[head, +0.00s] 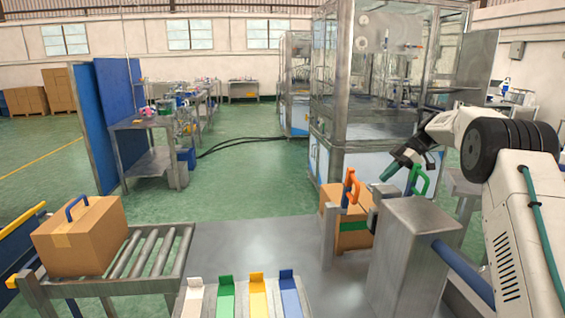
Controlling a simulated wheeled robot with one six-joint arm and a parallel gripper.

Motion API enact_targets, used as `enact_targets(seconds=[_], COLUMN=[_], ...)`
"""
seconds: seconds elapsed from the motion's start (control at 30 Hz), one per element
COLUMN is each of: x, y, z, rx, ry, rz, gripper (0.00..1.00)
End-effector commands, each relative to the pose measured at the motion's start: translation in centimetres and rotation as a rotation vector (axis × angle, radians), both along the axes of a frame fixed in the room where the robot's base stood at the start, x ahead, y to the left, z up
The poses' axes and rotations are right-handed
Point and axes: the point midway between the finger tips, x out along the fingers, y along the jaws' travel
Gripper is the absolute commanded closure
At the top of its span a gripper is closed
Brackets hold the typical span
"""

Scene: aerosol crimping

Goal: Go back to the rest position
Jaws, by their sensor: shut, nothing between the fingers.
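My gripper (388,173) is at the end of my white arm, right of the picture's middle. It points down and to the left, with its fingers together and nothing seen between them. It is in the air above the metal stand, in front of the glass-walled machine. A green handle (418,180) shows just right of it in the picture, and an orange handle (350,187) to its left. I cannot tell the exact gap in depth to either handle.
A metal pedestal (408,225) stands below the gripper, with a cardboard box (352,240) beside it. The glass-walled machine (375,110) is behind. A blue-handled carton (82,240) sits on the roller conveyor (150,252). Coloured strips (258,295) lie at the front. Green floor (250,180) is clear mid-picture.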

Motion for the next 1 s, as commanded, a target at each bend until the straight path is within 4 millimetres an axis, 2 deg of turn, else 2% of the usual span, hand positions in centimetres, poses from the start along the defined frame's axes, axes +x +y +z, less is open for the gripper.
enact_targets(seconds=[0.03,0.2,0.37,0.5,0.73,0.87,1.0], x=[-0.9,-4.9,-9.8,-14.8,-23.8,-29.0,-34.5], y=[1.1,4.1,6.6,8.5,10.9,11.8,12.4], z=[2.1,7.1,10.8,13.3,15.4,15.5,14.6], rx=[-0.033,-0.155,-0.256,-0.328,-0.403,-0.417,-0.408], ry=[0.019,0.118,0.183,0.219,0.239,0.230,0.212], rz=[-0.036,-0.214,-0.396,-0.561,-0.842,-0.999,-1.165], gripper=[1.00,1.00,1.00,1.00,1.00,1.00,1.00])
